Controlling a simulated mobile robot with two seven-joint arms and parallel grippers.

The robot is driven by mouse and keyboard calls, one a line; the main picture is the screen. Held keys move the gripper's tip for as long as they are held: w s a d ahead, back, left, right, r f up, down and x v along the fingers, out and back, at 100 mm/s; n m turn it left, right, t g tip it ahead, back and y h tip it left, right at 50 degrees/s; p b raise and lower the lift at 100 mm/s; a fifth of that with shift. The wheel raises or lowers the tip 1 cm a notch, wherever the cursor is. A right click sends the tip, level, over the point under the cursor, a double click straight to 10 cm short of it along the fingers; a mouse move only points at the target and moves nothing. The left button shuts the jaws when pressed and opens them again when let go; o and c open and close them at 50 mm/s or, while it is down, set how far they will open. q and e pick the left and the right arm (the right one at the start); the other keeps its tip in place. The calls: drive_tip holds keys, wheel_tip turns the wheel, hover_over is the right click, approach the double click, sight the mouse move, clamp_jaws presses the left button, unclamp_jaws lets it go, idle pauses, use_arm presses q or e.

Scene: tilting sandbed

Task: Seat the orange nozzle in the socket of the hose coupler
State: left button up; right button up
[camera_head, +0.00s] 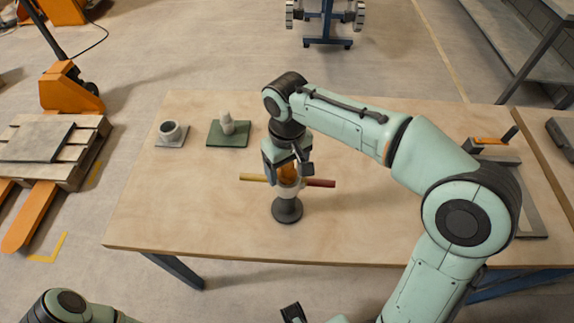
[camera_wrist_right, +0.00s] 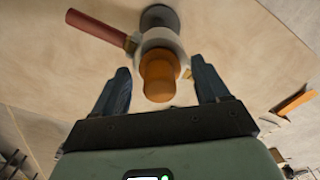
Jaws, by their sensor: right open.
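The hose coupler has a pale collar (camera_wrist_right: 163,40) on a dark round stand (camera_head: 287,209), with a yellow handle (camera_head: 253,178) to the left and a red handle (camera_head: 320,183) to the right. The orange nozzle (camera_wrist_right: 158,76) stands at the coupler's top, its lower end against or inside the collar; how deep it sits is hidden. It also shows in the head view (camera_head: 288,172), partly covered by my gripper. My right gripper (camera_wrist_right: 160,66) is open, its fingers on either side of the nozzle with visible gaps. My left arm shows at the bottom left; a dark part at the bottom middle is unclear.
On the wooden table (camera_head: 200,215), a grey plate with a cup (camera_head: 171,133) and a green plate (camera_head: 227,138) with a pale upright piece stand at the back left. A grey frame (camera_head: 528,195) lies at the right. The front left of the table is clear.

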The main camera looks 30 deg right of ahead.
use_arm(q)
drive_tip(key=r+p, duration=0.1)
drive_tip(key=w+r+p, duration=0.1)
drive_tip(key=r+p, duration=0.1)
drive_tip(key=shift+w+r, duration=0.2)
drive_tip(key=shift+w, duration=0.1)
use_arm(e)
wheel_tip(320, 180, up, 12)
drive_tip(key=shift+r, duration=0.15)
